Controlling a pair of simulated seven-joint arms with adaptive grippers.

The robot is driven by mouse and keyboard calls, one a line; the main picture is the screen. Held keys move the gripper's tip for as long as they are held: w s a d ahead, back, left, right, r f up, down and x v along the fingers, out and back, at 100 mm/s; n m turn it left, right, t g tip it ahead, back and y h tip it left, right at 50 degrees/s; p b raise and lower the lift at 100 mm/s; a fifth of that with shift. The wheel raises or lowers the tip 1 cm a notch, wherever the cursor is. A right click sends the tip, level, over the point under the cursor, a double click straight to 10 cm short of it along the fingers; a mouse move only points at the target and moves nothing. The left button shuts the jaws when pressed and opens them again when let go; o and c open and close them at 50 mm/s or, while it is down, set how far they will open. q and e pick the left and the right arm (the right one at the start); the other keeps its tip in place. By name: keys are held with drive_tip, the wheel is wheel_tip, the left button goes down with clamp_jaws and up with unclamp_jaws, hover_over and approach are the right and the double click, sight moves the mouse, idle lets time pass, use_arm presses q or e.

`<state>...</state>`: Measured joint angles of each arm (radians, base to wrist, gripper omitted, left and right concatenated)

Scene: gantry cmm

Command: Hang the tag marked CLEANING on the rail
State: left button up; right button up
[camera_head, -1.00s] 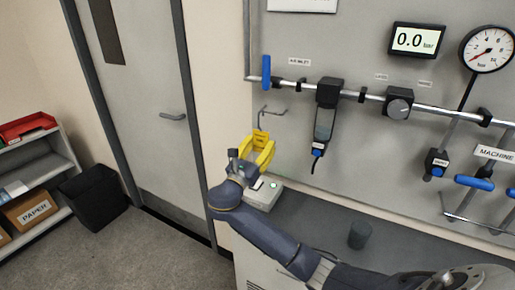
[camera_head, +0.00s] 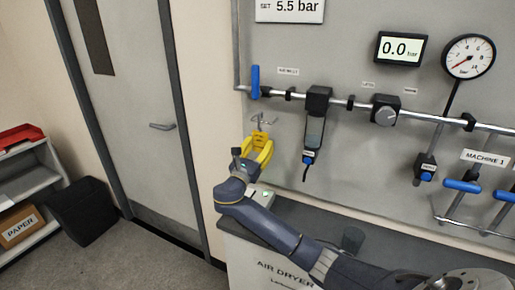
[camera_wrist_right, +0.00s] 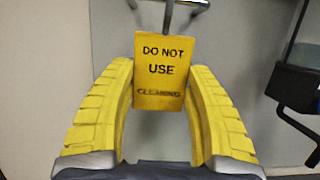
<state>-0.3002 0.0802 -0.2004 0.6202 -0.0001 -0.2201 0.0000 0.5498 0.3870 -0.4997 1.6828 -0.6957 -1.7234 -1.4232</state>
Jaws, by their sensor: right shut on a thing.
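The yellow tag (camera_wrist_right: 160,92) reads DO NOT USE, with CLEANING in fainter letters below. It hangs upright between the yellow fingers of my right gripper (camera_head: 258,141), which is shut on it. In the right wrist view the metal rail (camera_wrist_right: 169,14) shows just above the tag's top edge; whether they touch I cannot tell. In the head view the small rail (camera_head: 263,121) sticks out from the panel below the blue inlet valve handle, just above the gripper. My left gripper is not in view.
The main pipe (camera_head: 340,102) crosses the panel above the rail. A filter unit (camera_head: 315,130) hangs to the right of the gripper. The door (camera_head: 130,110) is to the left.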

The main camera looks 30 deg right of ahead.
drive_tip(key=shift+w+d+f, duration=0.15)
drive_tip(key=shift+w+d, duration=0.1)
drive_tip(key=shift+d, duration=0.15)
drive_tip(key=shift+f, duration=0.95)
drive_tip(key=o, duration=1)
drive_tip(key=shift+a+f, duration=0.1)
